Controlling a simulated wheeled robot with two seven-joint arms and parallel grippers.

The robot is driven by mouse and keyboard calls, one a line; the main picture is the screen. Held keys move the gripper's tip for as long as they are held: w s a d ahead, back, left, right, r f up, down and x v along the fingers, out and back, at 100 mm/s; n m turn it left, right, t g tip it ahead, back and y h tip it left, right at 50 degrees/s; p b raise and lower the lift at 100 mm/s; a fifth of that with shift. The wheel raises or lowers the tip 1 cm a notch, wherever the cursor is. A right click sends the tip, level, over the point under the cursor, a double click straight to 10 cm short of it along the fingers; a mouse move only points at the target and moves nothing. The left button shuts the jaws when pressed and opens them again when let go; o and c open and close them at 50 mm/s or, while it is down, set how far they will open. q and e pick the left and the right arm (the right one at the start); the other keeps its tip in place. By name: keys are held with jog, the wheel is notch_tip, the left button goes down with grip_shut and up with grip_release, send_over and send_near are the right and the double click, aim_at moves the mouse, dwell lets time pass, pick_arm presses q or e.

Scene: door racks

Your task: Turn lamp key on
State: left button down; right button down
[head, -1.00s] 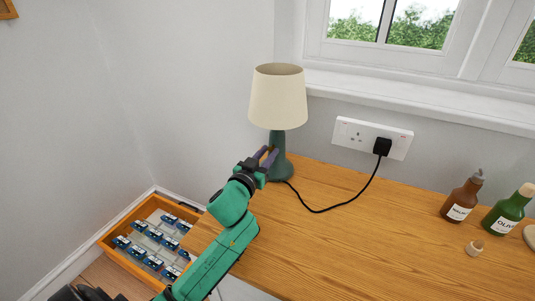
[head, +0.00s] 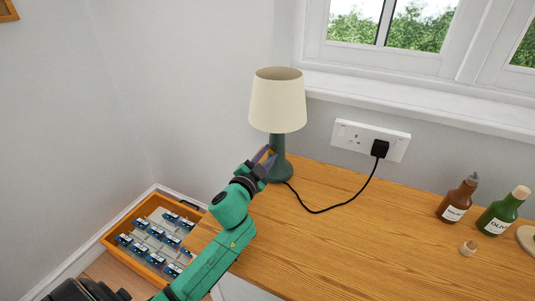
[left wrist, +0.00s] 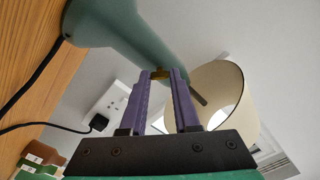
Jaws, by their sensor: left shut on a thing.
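The lamp has a cream shade (head: 277,102) and a dark green stem and base (head: 281,172), upright on the wooden worktop near the wall. In the left wrist view its green body (left wrist: 112,22) fills the top left and the shade (left wrist: 226,88) is at the right. A small brass-coloured key (left wrist: 160,73) sticks out of the stem. My left gripper (head: 268,156) is at the stem, its purple fingers (left wrist: 163,78) shut on the key. The fingertips hide part of the key. My right gripper is not in view.
A black cord runs from the lamp to a black plug (head: 380,148) in the white wall socket (head: 350,134). A brown bottle (head: 459,200) and a green bottle (head: 503,212) stand at the right. An orange tray (head: 107,240) sits lower left. The middle worktop (head: 340,240) is clear.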

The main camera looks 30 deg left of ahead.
pick_arm(q)
jog(key=shift+f+m+p, duration=0.1)
jog(key=shift+m+p, duration=0.35)
jog(key=shift+m, duration=4.45)
jog(key=c, duration=0.6)
grip_release()
jog(key=shift+c, duration=0.2)
jog(key=shift+s, duration=0.1)
jog(key=s+b, duration=0.2)
jog(key=s, duration=1.2)
jog(key=shift+s+d, duration=0.2)
jog(key=shift+d, duration=0.25)
